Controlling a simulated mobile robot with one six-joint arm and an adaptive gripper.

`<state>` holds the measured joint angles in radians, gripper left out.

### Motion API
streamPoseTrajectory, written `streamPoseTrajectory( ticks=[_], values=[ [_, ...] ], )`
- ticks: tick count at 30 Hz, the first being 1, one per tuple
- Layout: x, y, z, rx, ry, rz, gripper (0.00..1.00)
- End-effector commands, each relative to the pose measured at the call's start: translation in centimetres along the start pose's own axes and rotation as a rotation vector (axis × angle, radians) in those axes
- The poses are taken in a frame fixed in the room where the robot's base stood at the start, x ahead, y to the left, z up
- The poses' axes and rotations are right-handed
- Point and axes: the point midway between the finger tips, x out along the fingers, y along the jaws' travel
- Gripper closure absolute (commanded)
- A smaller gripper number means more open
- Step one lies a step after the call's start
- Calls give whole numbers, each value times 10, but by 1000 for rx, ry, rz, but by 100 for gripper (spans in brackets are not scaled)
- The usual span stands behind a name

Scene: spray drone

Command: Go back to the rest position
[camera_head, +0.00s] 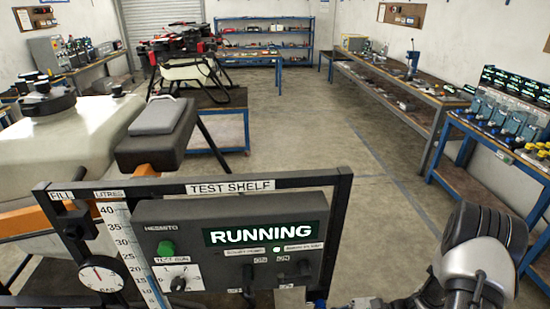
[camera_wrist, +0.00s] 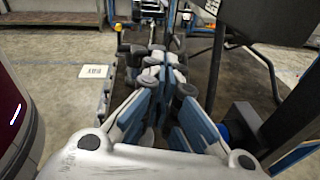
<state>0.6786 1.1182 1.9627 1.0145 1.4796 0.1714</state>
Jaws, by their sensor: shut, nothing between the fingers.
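My gripper (camera_wrist: 158,75) fills the middle of the wrist view, with its grey and blue finger linkages drawn together and nothing held between them. In the head view my arm is at the lower right, and the gripper cannot be made out clearly there. The test shelf panel (camera_head: 165,228) stands in front, with a lit display (camera_head: 262,233) reading RUNNING, a green button (camera_head: 166,248) and a TEST RUN knob (camera_head: 178,284). A round gauge (camera_head: 101,277) and a litres scale (camera_head: 123,250) are at its left.
A pale tank (camera_head: 70,135) and a dark box (camera_head: 158,128) stand behind the panel at left. A drone (camera_head: 185,50) rests on a bench farther back. Benches (camera_head: 400,90) with equipment line the right side. The concrete floor (camera_head: 300,130) between is clear.

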Motion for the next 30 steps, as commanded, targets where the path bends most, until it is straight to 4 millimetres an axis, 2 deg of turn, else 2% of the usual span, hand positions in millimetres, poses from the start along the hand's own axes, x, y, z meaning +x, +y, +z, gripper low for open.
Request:
streamPoseTrajectory(
  ticks=[4,7,12,17,24,30],
  values=[
    [2,5,19,-77,72,66,100],
    [5,15,42,-181,171,155,100],
    [8,41,80,-396,370,326,100],
    [7,67,108,-610,555,474,100],
    [-3,103,142,-950,829,663,100],
    [-17,126,166,-1250,1057,781,100]
  ],
)
